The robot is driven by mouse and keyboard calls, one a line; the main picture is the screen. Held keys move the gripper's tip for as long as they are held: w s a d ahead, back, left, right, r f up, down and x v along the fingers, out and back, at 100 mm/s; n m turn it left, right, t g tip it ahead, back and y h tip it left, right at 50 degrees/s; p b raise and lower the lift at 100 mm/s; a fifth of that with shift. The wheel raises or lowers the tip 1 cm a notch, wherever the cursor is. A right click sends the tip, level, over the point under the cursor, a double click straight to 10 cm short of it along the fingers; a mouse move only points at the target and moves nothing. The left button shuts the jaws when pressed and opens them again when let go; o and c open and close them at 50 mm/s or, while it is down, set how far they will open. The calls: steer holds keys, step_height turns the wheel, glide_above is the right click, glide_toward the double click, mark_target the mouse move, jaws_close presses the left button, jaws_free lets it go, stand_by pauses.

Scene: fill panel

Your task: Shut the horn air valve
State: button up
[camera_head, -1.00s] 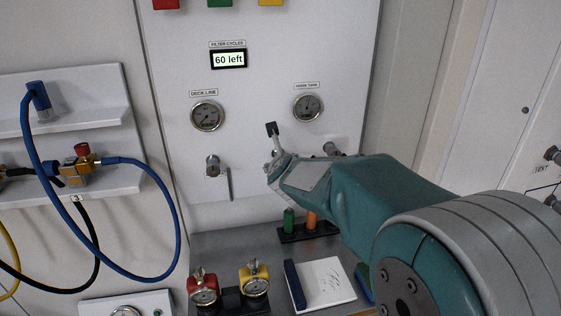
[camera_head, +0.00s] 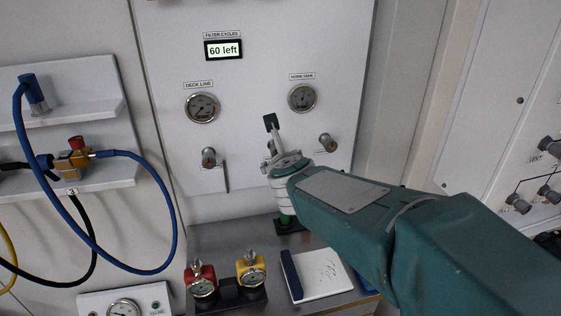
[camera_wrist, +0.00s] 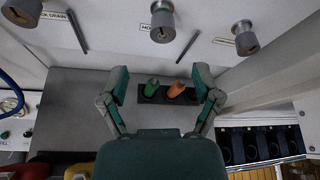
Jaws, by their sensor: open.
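Three grey valve knobs line the panel in the wrist view: left (camera_wrist: 22,10), middle (camera_wrist: 162,22) and right (camera_wrist: 242,34). A thin lever (camera_wrist: 188,46) slants beside the middle knob. In the head view the right knob (camera_head: 326,141) is clear, while the middle one is mostly behind my gripper (camera_head: 271,134). My gripper (camera_wrist: 160,84) is open and empty, its fingers apart below the knobs and not visibly touching any.
Green (camera_wrist: 152,88) and orange (camera_wrist: 176,89) cylinders stand in a black holder on the grey counter. Blue hose (camera_head: 172,215) loops at left.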

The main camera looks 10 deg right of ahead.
steer(key=shift+v, duration=1.15)
steer(key=shift+d+f, duration=0.1)
steer(key=m+t+y, duration=0.3)
steer(key=m+t, duration=0.2)
steer(key=m, duration=3)
glide_toward(277, 153)
steer(key=w, duration=1)
steer(key=shift+w+a, duration=0.25)
steer(key=shift+a, duration=0.1)
